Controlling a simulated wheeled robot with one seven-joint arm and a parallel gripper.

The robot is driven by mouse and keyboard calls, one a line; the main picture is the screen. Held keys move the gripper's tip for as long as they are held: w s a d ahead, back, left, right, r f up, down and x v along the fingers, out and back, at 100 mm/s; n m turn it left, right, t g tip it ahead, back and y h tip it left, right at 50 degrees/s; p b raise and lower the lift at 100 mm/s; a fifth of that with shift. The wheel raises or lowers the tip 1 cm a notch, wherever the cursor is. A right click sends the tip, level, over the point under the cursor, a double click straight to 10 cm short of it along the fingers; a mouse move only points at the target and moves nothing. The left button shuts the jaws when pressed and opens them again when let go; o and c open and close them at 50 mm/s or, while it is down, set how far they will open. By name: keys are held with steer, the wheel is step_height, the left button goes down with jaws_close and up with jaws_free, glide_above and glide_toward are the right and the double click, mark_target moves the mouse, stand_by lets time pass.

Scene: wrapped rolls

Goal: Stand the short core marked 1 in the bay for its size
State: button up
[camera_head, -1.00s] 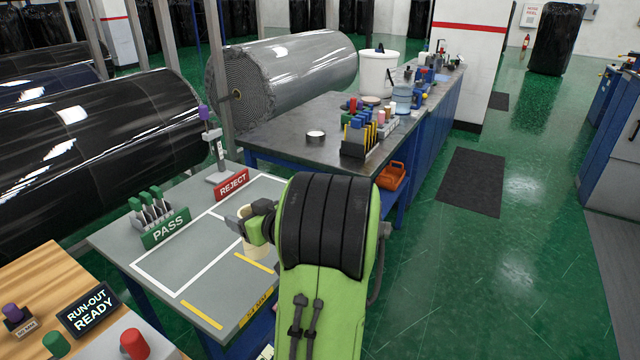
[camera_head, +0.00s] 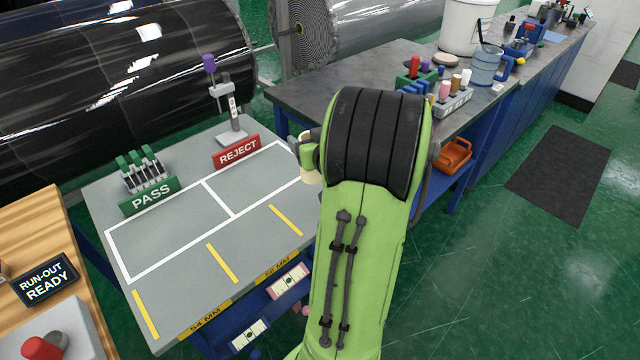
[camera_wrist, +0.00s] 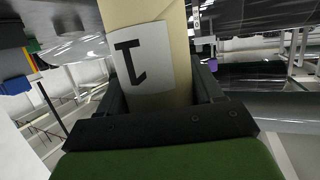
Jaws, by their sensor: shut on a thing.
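The short core (camera_wrist: 150,20) is a pale tan tube with a white label bearing a black 1. In the wrist view it stands between the two dark fingers of my gripper (camera_wrist: 160,85), which is shut on it. In the head view my green arm hides most of the gripper, and a pale bit of the core (camera_head: 309,177) shows left of the arm, by the table's right edge. The grey table (camera_head: 190,250) has bays parted by yellow lines along its front. The left bay is marked 54 MM (camera_head: 205,318); the right bay's mark (camera_head: 279,267) is hard to read.
A green PASS sign (camera_head: 150,196) with a rack behind it and a red REJECT sign (camera_head: 237,151) stand at the table's back. White outlines mark the middle, which is clear. A dark workbench (camera_head: 330,75) with bottles and tools stands behind my arm.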

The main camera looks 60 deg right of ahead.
step_height(320, 180, down, 8)
steer(key=b, duration=0.2)
steer(key=shift+a+f+b, duration=0.15)
steer(key=shift+f+b, duration=0.05)
steer(key=shift+b, duration=0.1)
steer(key=shift+f, duration=0.1)
steer(key=o, duration=1.2)
